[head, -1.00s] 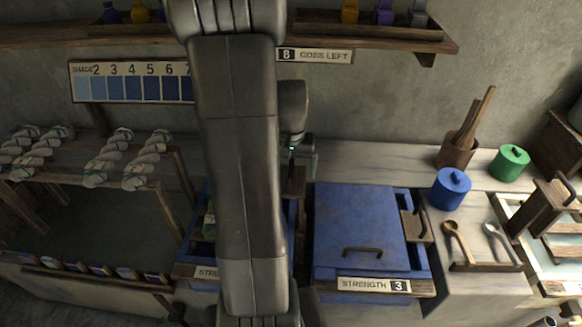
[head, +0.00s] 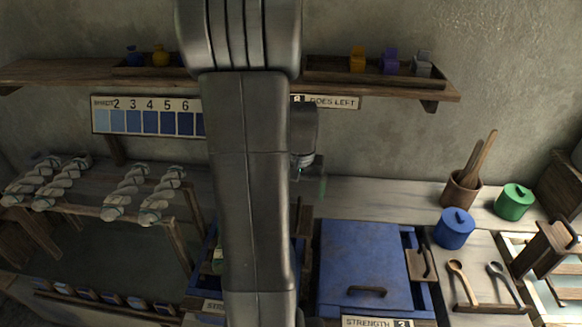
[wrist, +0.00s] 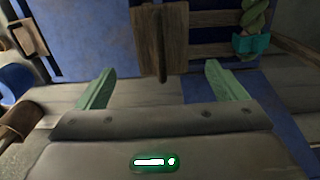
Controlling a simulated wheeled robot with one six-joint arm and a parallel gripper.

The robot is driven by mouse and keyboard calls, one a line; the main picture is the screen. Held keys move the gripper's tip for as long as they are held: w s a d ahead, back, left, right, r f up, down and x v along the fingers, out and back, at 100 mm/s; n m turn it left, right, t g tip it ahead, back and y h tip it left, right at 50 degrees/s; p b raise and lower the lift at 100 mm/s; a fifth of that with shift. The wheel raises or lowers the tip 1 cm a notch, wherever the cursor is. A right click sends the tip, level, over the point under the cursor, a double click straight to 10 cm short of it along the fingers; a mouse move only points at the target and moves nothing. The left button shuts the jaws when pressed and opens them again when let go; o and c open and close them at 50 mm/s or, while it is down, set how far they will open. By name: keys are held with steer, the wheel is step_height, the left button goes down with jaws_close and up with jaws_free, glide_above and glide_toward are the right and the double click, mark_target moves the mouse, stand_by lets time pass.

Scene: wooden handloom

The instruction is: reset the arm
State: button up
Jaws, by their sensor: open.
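My arm (head: 250,180) stands upright across the middle of the head view and hides much of what is behind it. My gripper is mostly hidden there; a small green part shows right of the arm. In the wrist view my gripper (wrist: 160,68) has its two green fingers wide apart with nothing between them. A wooden piece (wrist: 160,45) shows beyond the fingers; I cannot tell its distance. A twisted green skein with a teal band (wrist: 252,42) is at the upper right.
A blue-lidded vat (head: 365,262) stands right of my arm. Blue (head: 454,228) and green (head: 514,202) pots and a wooden utensil cup (head: 460,193) are on the bench. Pale skeins (head: 125,193) lie on a rack at left. A shelf (head: 400,92) runs along the wall.

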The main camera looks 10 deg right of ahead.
steer(key=shift+f+b, duration=3.75)
steer(key=shift+f, duration=1.1)
steer(key=shift+r, duration=0.1)
